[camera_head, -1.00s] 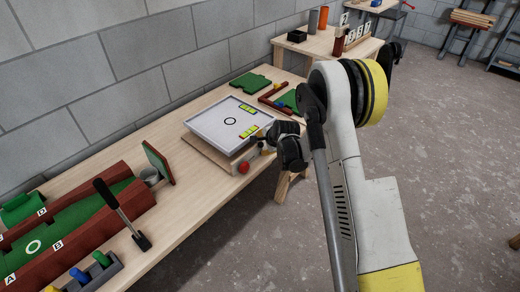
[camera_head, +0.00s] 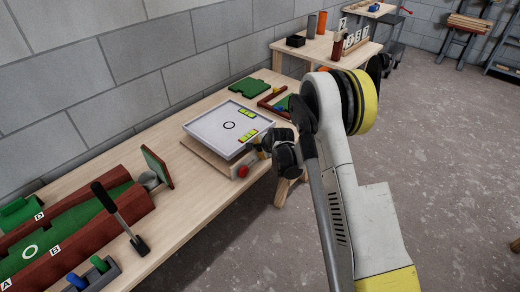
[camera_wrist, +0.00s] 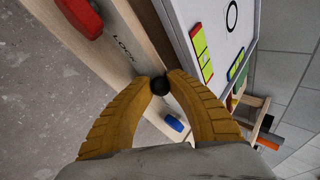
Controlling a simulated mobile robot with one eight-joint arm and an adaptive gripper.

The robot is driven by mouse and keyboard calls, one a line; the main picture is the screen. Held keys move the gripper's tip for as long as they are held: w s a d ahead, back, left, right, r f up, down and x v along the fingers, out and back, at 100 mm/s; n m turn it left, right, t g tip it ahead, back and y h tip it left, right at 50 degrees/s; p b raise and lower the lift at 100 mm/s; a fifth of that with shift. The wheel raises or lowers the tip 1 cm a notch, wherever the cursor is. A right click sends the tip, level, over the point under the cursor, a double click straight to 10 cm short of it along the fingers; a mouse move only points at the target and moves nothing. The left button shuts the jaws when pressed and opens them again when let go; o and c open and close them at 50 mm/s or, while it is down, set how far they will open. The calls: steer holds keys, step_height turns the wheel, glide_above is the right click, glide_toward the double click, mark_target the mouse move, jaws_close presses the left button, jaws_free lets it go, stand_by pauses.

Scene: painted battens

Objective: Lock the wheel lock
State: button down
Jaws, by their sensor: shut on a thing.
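A white tray (camera_head: 205,130) with a black ring mark and yellow-green strips sits on a wooden base (camera_head: 213,158) on the bench. The base's front face, marked LOCK, shows in the wrist view (camera_wrist: 146,52). A small black ball knob (camera_wrist: 160,85) sits at that face, between my fingertips. My gripper (camera_wrist: 160,83) has its yellow fingers shut on the knob, one on each side. In the head view my gripper (camera_head: 262,148) is at the base's right front corner, and the knob is hidden there. A red knob (camera_head: 243,171) is left of it, also in the wrist view (camera_wrist: 80,15).
A blue piece (camera_wrist: 174,123) lies close by my right finger. A green board (camera_head: 250,87) lies behind the tray. Floor is open at right.

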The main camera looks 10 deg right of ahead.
steer(key=shift+s+a+f+t, duration=0.15)
steer(key=shift+a+t, duration=0.1)
steer(key=shift+t, duration=0.05)
steer(key=c, duration=1.2)
jaws_free()
steer(key=shift+c, duration=0.2)
steer(key=a+v, duration=0.1)
steer(key=v, duration=1.1)
steer(key=shift+d, duration=0.25)
steer(key=shift+o, duration=0.2)
